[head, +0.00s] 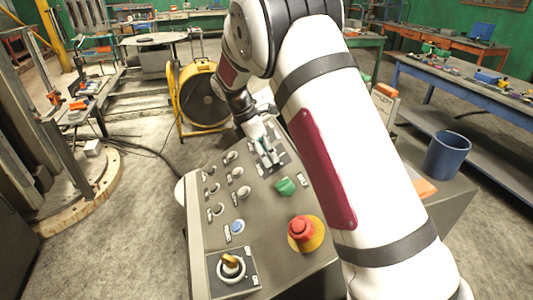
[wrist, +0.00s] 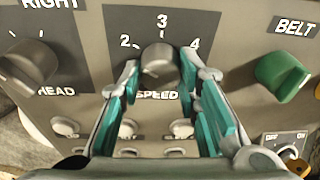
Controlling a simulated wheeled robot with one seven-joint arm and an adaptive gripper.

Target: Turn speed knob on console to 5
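The grey speed knob (wrist: 158,61) is on the console panel in the wrist view, with the numbers 2, 3 and 4 around its top and the SPEED label below. Where its pointer stands is not clear. My gripper (wrist: 159,68) has its teal-padded fingers apart, one on each side of the knob. Narrow gaps seem to show beside the knob; I cannot tell whether either finger touches it. In the head view my gripper (head: 266,150) is low over the far part of the console (head: 265,260), and the speed knob cannot be made out there.
A green BELT knob (wrist: 284,76) is right of the speed knob, and a dark knob (wrist: 32,62) is left. Small switches sit below. The console also has a red mushroom button (head: 302,229) and a blue button (head: 237,227). A blue bin (head: 446,156) stands at right.

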